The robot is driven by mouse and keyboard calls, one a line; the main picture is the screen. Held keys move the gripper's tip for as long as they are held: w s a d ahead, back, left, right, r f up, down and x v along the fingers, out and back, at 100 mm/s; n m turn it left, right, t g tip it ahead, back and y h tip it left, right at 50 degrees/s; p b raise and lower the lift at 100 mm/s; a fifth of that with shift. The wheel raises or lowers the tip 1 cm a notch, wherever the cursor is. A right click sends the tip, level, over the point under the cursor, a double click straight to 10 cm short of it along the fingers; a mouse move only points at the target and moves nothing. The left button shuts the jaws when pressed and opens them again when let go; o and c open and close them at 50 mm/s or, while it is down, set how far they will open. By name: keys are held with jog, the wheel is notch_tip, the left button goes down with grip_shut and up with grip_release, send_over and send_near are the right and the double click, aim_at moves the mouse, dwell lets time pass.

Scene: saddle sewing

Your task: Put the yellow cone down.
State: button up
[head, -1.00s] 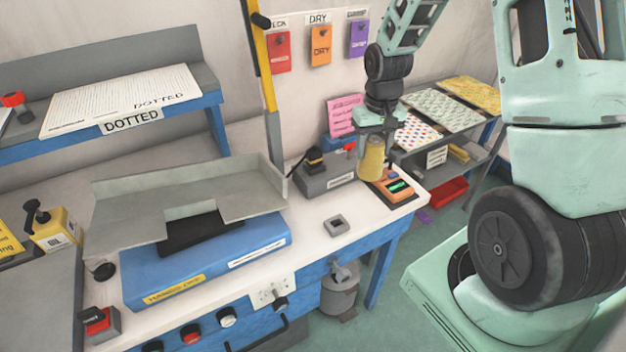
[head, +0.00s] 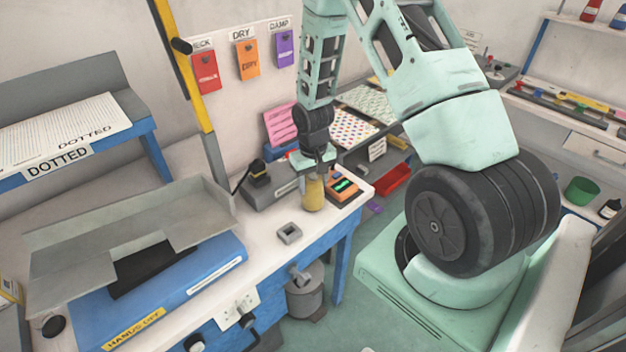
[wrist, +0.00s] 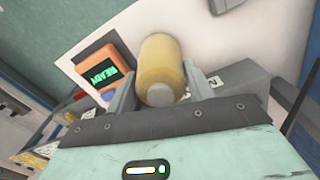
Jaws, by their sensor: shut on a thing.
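The yellow cone (head: 313,194) is between the fingers of my gripper (head: 313,178), which is shut on it. In the head view it is upright over the white bench top (head: 265,229), close to the front right edge. I cannot tell whether its base touches the bench. In the wrist view the cone (wrist: 160,68) shows between the two grey fingers of my gripper (wrist: 165,85), its pale round end facing the camera.
An orange device with a green display (head: 343,186) stands just right of the cone. A grey box with a black-topped part (head: 268,188) is to the left. A small grey square block (head: 289,233) lies in front. Bare bench surrounds that block.

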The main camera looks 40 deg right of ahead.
jog(key=shift+f, duration=0.2)
jog(key=o, duration=1.1)
jog(key=shift+r, duration=0.1)
jog(key=shift+c, duration=0.2)
